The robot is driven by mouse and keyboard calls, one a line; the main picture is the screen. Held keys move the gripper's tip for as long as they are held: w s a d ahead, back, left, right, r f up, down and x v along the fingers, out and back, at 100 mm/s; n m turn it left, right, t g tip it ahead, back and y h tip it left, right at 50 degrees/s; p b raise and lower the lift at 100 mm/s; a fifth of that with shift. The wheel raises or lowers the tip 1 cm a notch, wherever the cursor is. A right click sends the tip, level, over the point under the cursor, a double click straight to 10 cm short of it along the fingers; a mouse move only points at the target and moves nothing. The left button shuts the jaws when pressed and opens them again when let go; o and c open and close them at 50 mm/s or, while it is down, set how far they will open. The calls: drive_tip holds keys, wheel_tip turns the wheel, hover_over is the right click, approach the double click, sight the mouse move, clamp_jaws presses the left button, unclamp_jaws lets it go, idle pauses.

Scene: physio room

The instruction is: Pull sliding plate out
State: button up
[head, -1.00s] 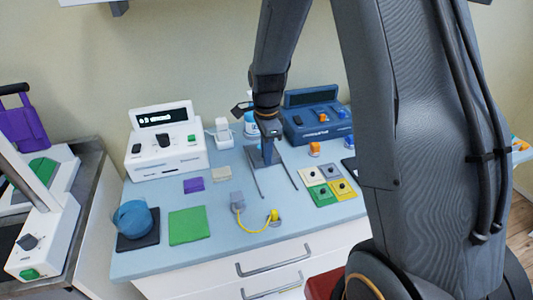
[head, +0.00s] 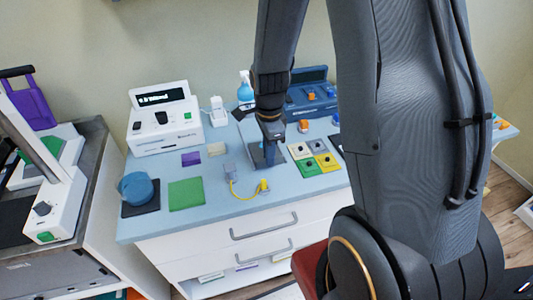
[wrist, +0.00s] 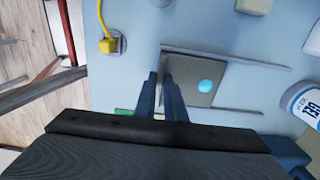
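The sliding plate is a flat grey square on the blue-grey bench top, and it shows in the head view (head: 257,158) and the wrist view (wrist: 201,70). A cyan disc (wrist: 205,86) shows on it. In the wrist view two thin rails (wrist: 255,62) run along its sides and reach past it to the right, toward the back of the bench. My gripper (head: 268,160) points down at the plate. In the wrist view its two fingers (wrist: 160,76) are close together at the plate's left edge. They seem closed on its grip, which they hide.
A yellow cable plug (head: 263,187) lies in front of the plate. Coloured square pads (head: 327,161) lie to its right and a green pad (head: 186,194) to its left. A blue device (head: 312,97) and a white device (head: 165,125) stand behind. A gel bottle (wrist: 303,100) shows in the wrist view.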

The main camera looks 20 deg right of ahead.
drive_tip(key=o, duration=0.4)
drive_tip(key=shift+r+b, duration=0.85)
drive_tip(key=shift+r, duration=3.1)
drive_tip(key=s+a+n, duration=0.1)
drive_tip(key=s+n, duration=0.2)
drive_tip(key=n, duration=0.3)
drive_tip(key=s+a+n+t+b, duration=0.1)
drive_tip(key=s+n, duration=0.2)
drive_tip(key=n, duration=0.3)
drive_tip(key=s+a+n, duration=0.1)
drive_tip(key=s+n, duration=0.2)
drive_tip(key=n, duration=0.4)
drive_tip(key=shift+s+a+r, duration=0.15)
drive_tip(key=shift+a+r, duration=0.1)
drive_tip(key=shift+r, duration=0.05)
